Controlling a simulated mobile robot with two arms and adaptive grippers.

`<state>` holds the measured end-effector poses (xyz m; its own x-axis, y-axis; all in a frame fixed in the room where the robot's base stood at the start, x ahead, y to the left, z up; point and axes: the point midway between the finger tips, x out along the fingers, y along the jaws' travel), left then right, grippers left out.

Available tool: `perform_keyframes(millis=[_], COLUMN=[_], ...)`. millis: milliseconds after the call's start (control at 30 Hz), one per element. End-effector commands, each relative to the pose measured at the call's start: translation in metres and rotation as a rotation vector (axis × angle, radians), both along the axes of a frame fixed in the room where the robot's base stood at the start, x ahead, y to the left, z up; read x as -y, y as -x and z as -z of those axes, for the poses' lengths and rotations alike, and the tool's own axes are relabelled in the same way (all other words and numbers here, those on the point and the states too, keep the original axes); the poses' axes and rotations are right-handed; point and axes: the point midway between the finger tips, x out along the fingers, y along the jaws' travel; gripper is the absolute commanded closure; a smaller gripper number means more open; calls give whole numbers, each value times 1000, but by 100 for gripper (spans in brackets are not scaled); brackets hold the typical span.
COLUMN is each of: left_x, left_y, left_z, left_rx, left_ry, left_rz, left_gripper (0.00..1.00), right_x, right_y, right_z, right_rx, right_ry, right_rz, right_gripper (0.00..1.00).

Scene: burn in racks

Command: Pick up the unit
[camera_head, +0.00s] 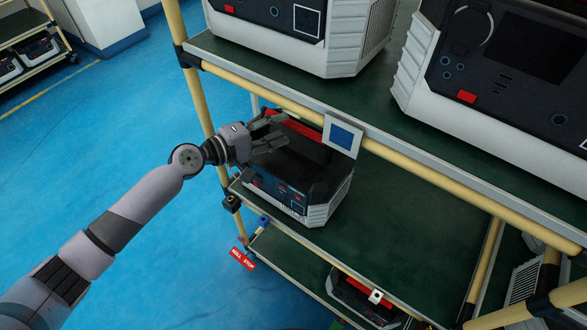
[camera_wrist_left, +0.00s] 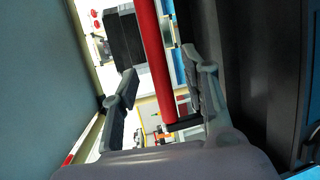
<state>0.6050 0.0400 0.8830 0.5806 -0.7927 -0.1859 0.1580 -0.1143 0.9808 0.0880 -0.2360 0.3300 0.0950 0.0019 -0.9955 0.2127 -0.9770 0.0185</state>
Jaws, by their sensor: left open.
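The unit (camera_head: 318,187) is a black and white box with a blue-lit front panel and a red top handle (camera_head: 292,128). It stands upright on the middle shelf of the rack, near the shelf's left end. My left gripper (camera_head: 277,132) is over the unit's top left part, close to the handle. In the left wrist view the red handle (camera_wrist_left: 154,55) runs between the two spread fingers of my left gripper (camera_wrist_left: 165,92), with a gap at the left finger. Whether the right finger touches the handle is unclear. My right gripper is not in view.
The upper shelf (camera_head: 400,125) with larger units lies close above my gripper. A yellow post (camera_head: 198,95) stands to its left. Another unit (camera_head: 362,300) is on the lower shelf. The middle shelf (camera_head: 410,235) is bare right of the unit. Blue floor is open at left.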

Motion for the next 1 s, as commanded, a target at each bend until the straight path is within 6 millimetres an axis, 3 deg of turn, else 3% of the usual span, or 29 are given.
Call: perform_keyframes(millis=[267,567,1000], left_x=[34,38,38], left_y=[-20,-24,-23], left_z=[4,6,6], left_rx=[0,0,0], left_ry=[2,0,0], left_rz=[2,1,1], left_gripper=[59,59,87], right_x=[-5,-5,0], right_y=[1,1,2], right_z=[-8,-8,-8], right_rx=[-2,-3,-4], right_ry=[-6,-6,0], right_rz=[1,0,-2], right_gripper=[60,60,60])
